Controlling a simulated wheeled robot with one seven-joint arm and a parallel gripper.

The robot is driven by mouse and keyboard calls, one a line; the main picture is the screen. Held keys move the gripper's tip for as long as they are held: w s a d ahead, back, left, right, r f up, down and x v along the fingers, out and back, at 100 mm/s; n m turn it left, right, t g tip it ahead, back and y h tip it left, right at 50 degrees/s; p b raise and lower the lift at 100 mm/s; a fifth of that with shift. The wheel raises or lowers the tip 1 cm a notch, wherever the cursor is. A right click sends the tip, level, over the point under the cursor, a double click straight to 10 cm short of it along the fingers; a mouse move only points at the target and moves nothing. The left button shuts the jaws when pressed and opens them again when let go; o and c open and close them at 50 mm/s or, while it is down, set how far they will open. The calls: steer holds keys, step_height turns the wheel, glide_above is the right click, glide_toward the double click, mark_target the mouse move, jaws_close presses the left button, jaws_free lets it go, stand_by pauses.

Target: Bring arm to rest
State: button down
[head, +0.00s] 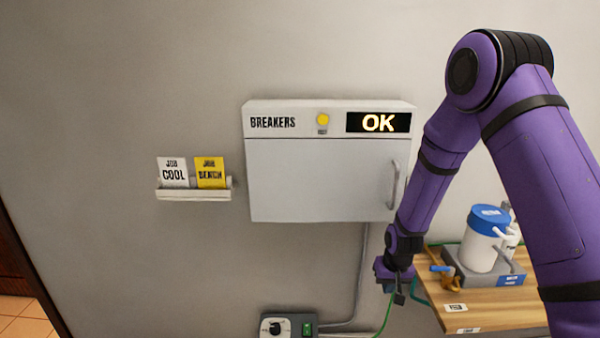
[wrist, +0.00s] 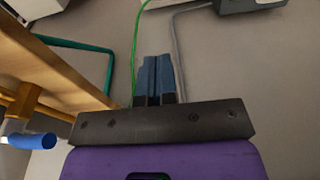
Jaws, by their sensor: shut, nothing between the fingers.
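My purple arm reaches down from the right in the head view. My gripper (head: 399,293) hangs below the right side of the breaker box, by the left edge of the wooden shelf. In the wrist view my gripper (wrist: 153,62) shows two dark blue fingers side by side, shut and empty. The fingers appear apart from the wall, the cables and the shelf.
The breaker box (head: 318,180), door closed, reads OK. A card holder (head: 194,195) is left of it. A switch unit (head: 288,326) sits below. The wooden shelf (head: 492,311) bears a white canister with a blue lid (head: 482,252). A green cable (wrist: 134,55) runs near my fingers.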

steer(key=s+d+r+t, duration=0.15)
steer(key=s+r, duration=0.35)
steer(key=r, duration=0.9)
steer(key=s+d+r+t, duration=0.15)
steer(key=s+r, duration=0.25)
steer(key=r, duration=1.1)
steer(key=s+d+r, duration=0.1)
steer(key=s+r, duration=0.5)
steer(key=s, duration=0.5)
steer(key=s+d+r, duration=0.2)
steer(key=s+r, duration=0.3)
steer(key=s, duration=0.6)
steer(key=shift+s+r+t, duration=0.25)
steer(key=shift+r+t, duration=0.05)
steer(key=shift+r, duration=0.1)
steer(key=shift+w, duration=0.1)
